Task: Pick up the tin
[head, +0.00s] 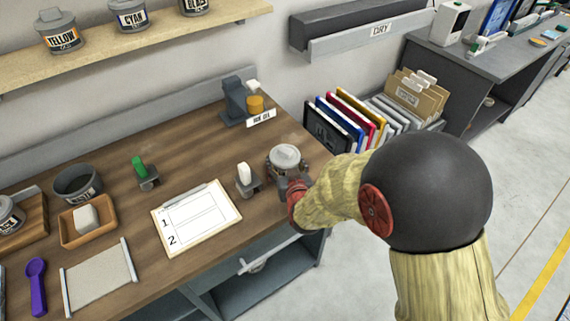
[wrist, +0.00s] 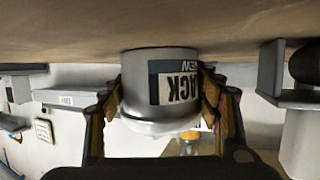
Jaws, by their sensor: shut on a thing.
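The tin (head: 286,158) is grey with a pale lid and stands near the right end of the wooden bench in the head view. The wrist view is upside down and shows the tin (wrist: 160,82) close up, with a label reading "ACK" and "NEW" in part. My gripper (head: 291,178) reaches in from the right and is shut on the tin, a finger on each side of it in the wrist view (wrist: 162,108). The tin's base looks at or very near the bench top; I cannot tell if it touches.
On the bench (head: 110,150), a stamp with a white handle (head: 245,177) and a clipboard (head: 196,217) lie left of the tin. A grey stand with an orange part (head: 240,100) is behind it. A rack of coloured frames (head: 350,118) stands beyond the bench's right end.

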